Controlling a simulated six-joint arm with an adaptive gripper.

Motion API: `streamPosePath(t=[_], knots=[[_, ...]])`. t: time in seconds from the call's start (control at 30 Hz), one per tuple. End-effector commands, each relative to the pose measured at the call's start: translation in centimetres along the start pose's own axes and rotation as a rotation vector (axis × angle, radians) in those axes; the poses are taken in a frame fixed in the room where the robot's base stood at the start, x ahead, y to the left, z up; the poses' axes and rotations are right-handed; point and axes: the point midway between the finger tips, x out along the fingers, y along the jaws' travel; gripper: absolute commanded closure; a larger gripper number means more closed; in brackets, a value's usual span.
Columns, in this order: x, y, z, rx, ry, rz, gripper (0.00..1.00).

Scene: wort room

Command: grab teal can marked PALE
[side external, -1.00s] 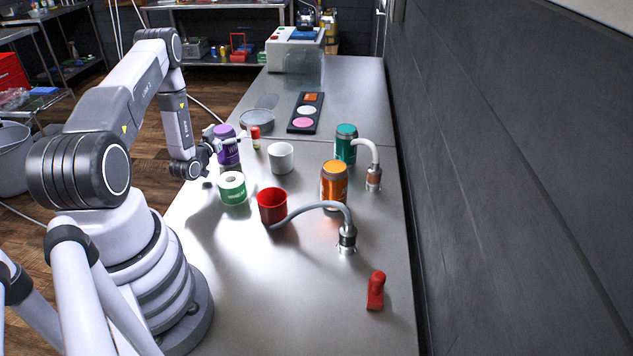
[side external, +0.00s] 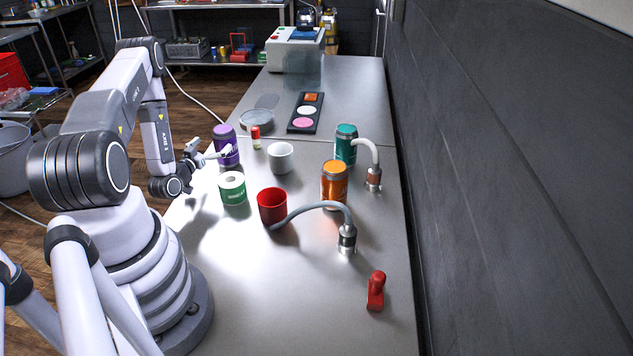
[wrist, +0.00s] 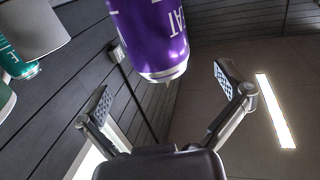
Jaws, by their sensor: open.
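The teal can (side external: 346,145) stands upright toward the right side of the bench, beside a curved pale hose, in the side external view. Part of it shows at the left edge of the wrist view (wrist: 14,62), with a few upside-down letters. My gripper (side external: 218,153) is open and empty at the bench's left side, across from the teal can and close to the purple can (side external: 223,132).
A grey hose (side external: 318,205) arches near the orange can. The dark wall (side external: 480,150) borders the bench.

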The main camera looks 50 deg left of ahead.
Motion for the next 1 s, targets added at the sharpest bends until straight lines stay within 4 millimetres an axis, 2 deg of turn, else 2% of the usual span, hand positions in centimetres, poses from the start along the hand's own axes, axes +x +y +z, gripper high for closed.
streamPosePath(t=[0.23, 0.33, 0.6, 0.8, 1.0], knots=[[0.0, 0.0, -0.2, 0.0, 0.001, 0.0, 0.0], [0.1, 0.0, -1.1, 0.001, 0.001, 0.0, 0.0], [0.0, 0.0, -6.7, 0.002, 0.003, 0.0, 0.0], [3.5, 7.5, -6.3, 0.016, -0.084, 0.183, 0.0], [5.6, 15.7, -6.3, 0.041, -0.18, 0.356, 0.0]])
